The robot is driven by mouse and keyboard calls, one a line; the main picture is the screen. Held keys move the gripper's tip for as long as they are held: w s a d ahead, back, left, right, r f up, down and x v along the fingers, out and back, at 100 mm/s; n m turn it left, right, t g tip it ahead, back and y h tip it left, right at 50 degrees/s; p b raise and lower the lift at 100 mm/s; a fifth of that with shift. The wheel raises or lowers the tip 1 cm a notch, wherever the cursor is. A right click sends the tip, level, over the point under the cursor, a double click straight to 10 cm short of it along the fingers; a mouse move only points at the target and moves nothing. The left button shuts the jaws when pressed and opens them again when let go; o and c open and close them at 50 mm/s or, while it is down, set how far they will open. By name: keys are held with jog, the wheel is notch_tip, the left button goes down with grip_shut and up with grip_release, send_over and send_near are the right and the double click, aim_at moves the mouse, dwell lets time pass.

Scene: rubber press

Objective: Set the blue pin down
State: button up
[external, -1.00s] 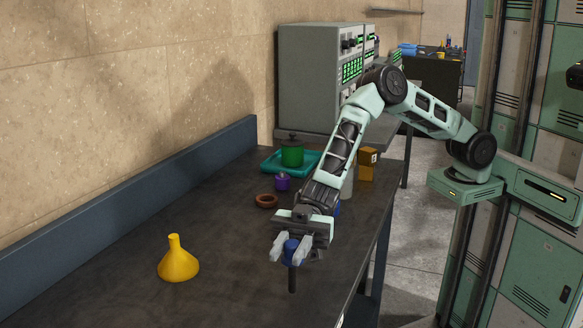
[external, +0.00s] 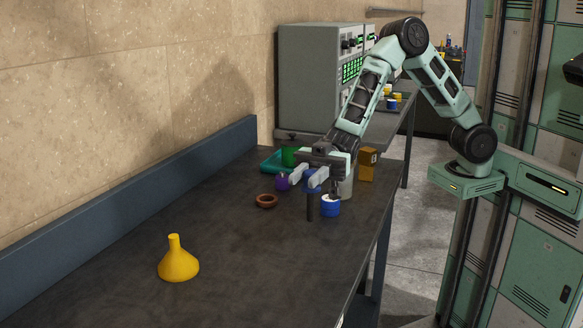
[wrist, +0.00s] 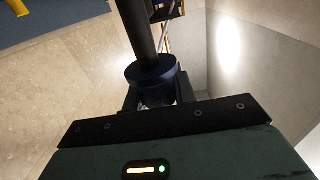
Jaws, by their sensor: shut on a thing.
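The blue pin (external: 310,187) has a blue head and a dark shaft that points down. My gripper (external: 308,177) is shut on its blue head and holds it over the dark workbench, near the middle. Whether the shaft's lower tip touches the bench top is hard to tell. In the wrist view the pin's blue collar (wrist: 151,73) sits between my fingers, with the dark shaft running away from the camera.
A blue and white cylinder (external: 331,207) stands just right of the pin. A brown ring (external: 266,201) and a purple object (external: 282,182) lie to its left. A teal tray (external: 270,163), an orange box (external: 367,166) and a grey console stand behind. A yellow funnel (external: 178,264) stands front left; bench around it is clear.

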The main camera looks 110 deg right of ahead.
jog(key=s+d+m+t+h+p, duration=0.1)
jog(key=s+d+m+t+h, duration=0.1)
jog(key=s+d, duration=0.55)
notch_tip(320, 180, down, 10)
jog(key=shift+w+d+r+h, duration=0.15)
jog(key=shift+w+d+h, duration=0.05)
jog(key=shift+w+h, duration=0.1)
jog(key=o, duration=1)
jog(key=shift+f, duration=0.2)
jog(key=shift+o, duration=0.2)
